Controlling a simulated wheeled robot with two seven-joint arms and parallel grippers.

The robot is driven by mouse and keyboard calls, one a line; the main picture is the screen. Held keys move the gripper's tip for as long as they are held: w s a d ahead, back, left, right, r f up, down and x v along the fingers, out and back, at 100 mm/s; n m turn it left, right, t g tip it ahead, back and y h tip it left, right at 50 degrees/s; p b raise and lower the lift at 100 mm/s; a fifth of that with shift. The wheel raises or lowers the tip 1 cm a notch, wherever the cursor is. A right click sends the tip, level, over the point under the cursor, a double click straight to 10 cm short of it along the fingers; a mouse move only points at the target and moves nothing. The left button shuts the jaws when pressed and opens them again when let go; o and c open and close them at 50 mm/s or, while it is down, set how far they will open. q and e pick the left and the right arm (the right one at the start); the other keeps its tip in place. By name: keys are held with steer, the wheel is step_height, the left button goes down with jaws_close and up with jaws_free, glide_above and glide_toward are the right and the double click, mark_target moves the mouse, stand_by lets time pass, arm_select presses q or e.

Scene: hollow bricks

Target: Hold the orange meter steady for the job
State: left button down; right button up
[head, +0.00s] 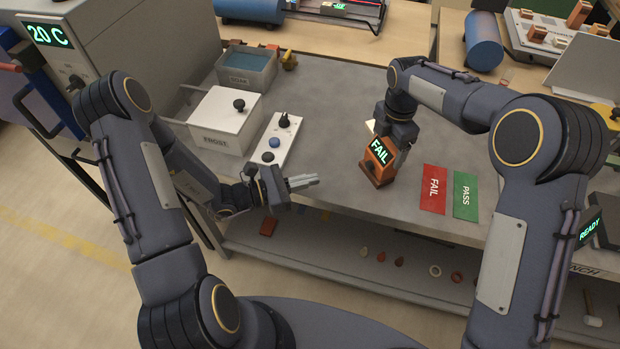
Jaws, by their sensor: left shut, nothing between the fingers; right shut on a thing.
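The orange meter (376,173) is a small upright block with a lit screen reading FAIL, in the middle of the head view near the bench's front edge. My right gripper (390,150) is shut on it from above and behind, and the fingers are partly hidden by the meter. I cannot tell whether its base touches the bench top. My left gripper (303,183) is shut and empty, to the left of the meter and apart from it, close to the front edge of the bench (330,100).
A red FAIL card (433,189) and a green PASS card (466,196) lie right of the meter. A white FROST box (222,120), a grey SOAK bin (246,68) and a white panel with knobs (276,142) stand left. The bench behind the meter is clear.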

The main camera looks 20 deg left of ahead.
steer(key=shift+d+f, duration=0.1)
steer(key=o, duration=0.9)
step_height(320, 180, up, 12)
steer(key=shift+r, duration=0.1)
stand_by(0.5)
